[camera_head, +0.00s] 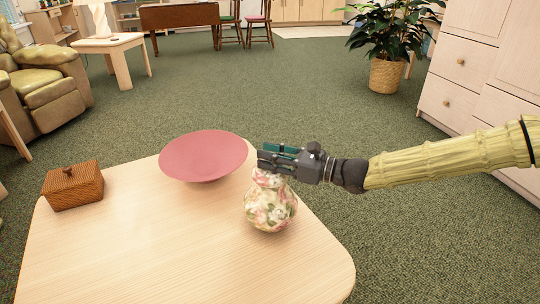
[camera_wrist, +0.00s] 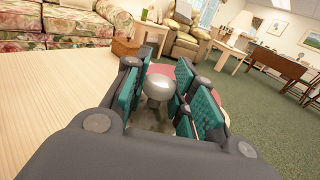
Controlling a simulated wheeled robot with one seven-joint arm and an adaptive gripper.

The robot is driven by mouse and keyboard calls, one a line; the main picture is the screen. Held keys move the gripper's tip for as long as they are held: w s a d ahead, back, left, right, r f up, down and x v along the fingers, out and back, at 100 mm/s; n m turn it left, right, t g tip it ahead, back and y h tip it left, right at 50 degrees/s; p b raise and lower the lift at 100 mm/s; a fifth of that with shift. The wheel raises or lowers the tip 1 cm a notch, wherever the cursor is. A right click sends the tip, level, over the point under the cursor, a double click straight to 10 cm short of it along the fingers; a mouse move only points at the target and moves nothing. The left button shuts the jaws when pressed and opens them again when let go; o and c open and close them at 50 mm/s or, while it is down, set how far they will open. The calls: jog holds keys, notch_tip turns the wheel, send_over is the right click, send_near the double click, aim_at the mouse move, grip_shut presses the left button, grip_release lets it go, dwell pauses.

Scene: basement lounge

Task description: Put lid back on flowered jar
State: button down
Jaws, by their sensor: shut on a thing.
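The flowered jar (camera_head: 270,211), cream with pink and green blooms, stands upright near the right edge of the wooden table (camera_head: 160,262). My gripper (camera_head: 268,158) reaches in from the right directly over the jar's top. In the wrist view my gripper (camera_wrist: 158,75) has a shiny pale grey knob (camera_wrist: 157,86) between its teal finger pads and is shut on it. The knob appears to belong to the lid. A flowered piece (camera_head: 268,178) shows just under the fingers, above the jar's round body. I cannot tell whether lid and jar touch, because my gripper hides the top.
A wide dark-pink bowl (camera_head: 203,158) stands just left of my gripper, close to the jar. A brown lidded woven box (camera_head: 73,187) sits at the table's left side. The front and middle of the tabletop are clear. A potted plant (camera_head: 386,75) and drawers (camera_head: 462,62) stand beyond.

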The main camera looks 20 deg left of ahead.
jog(key=c, duration=0.6)
grip_release()
jog(key=shift+r, duration=0.1)
jog(key=shift+r+p, duration=2.9)
jog(key=shift+r, duration=0.5)
grip_shut()
jog(key=shift+f+b, duration=0.85)
jog(key=shift+f, duration=1.75)
